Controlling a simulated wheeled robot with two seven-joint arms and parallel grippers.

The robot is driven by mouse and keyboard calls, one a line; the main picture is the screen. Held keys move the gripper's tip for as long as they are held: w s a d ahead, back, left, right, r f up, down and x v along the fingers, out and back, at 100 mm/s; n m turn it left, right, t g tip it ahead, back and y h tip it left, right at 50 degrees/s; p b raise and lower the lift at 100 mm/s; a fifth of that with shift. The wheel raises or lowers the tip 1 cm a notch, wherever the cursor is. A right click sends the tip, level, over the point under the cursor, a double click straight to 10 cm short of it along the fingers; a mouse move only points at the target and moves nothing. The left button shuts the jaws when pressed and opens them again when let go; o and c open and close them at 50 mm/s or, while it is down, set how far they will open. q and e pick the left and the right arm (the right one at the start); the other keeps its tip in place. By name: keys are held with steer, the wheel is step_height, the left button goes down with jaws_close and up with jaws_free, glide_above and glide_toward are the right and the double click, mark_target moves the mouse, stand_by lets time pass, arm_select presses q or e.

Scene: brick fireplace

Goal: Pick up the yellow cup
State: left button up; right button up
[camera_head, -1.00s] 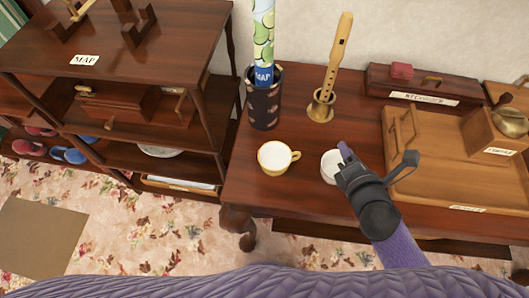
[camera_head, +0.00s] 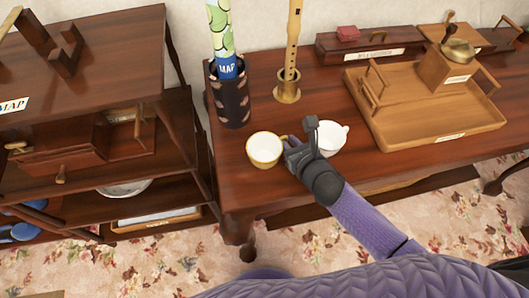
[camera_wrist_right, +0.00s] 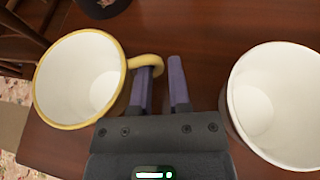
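The yellow cup (camera_head: 265,150), yellow outside and white inside, stands upright on the dark wooden table with its handle toward my right gripper (camera_head: 289,147). In the right wrist view the cup (camera_wrist_right: 80,80) is at the left, and its yellow handle (camera_wrist_right: 150,61) reaches to the fingertips. My right gripper (camera_wrist_right: 162,82) has its two purple fingers apart with a narrow gap between them. The handle's end overlaps the left finger's tip and the gap; I cannot tell whether they touch. My left gripper is not in view.
A white cup (camera_head: 331,138) stands close on the gripper's other side. A dark patterned holder (camera_head: 231,99) with a rolled map and a brass stand (camera_head: 287,92) with a recorder are behind. A wooden tray (camera_head: 395,127) is at the right. The table's (camera_head: 238,186) front edge is close.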

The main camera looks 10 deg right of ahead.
steer(key=shift+r, duration=0.1)
jaws_close()
